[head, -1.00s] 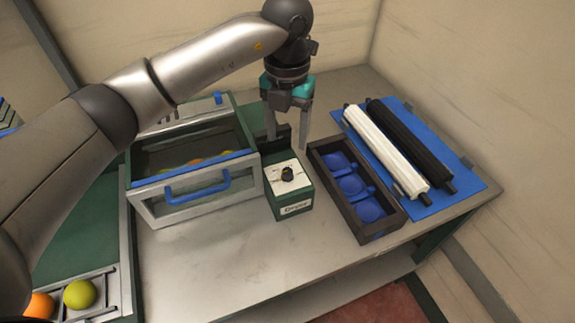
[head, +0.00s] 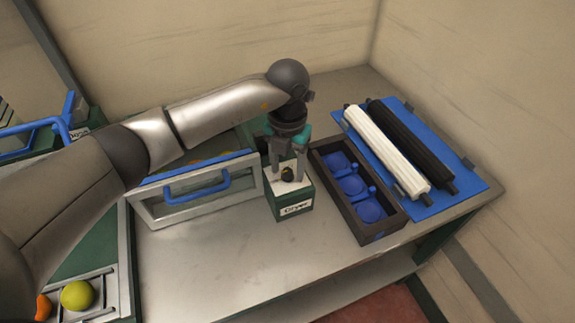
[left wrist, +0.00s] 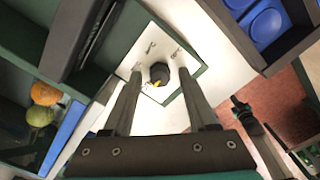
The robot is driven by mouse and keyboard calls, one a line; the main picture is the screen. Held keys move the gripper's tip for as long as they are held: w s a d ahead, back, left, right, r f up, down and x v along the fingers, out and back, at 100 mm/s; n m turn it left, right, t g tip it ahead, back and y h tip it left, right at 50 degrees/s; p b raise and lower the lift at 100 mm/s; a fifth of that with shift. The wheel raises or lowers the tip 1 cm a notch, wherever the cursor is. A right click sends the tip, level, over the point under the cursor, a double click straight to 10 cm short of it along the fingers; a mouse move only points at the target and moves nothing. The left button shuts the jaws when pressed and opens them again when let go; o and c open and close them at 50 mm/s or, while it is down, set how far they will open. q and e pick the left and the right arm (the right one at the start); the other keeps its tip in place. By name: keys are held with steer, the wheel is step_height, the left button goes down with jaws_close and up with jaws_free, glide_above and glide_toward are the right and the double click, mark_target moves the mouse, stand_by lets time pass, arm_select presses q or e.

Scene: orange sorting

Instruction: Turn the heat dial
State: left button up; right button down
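The heat dial is a small black knob (head: 287,174) with a yellow mark, on the white top of a green box (head: 291,206) labelled "Dryer". It also shows in the left wrist view (left wrist: 159,73), between and just beyond the fingertips. My left gripper (head: 288,178) is open and points down over the box, with one finger on each side of the dial. In the left wrist view its fingers (left wrist: 160,85) stand apart with nothing between them; I cannot tell if they touch the panel.
A bin with a blue-handled front (head: 245,188) stands left of the box, with fruit inside. A dark tray (head: 328,195) with blue cups stands close on the right. Further right, a white roller and a black roller lie on a blue board (head: 465,180). The front table is clear.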

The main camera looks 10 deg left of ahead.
arm_select(q)
jaws_close()
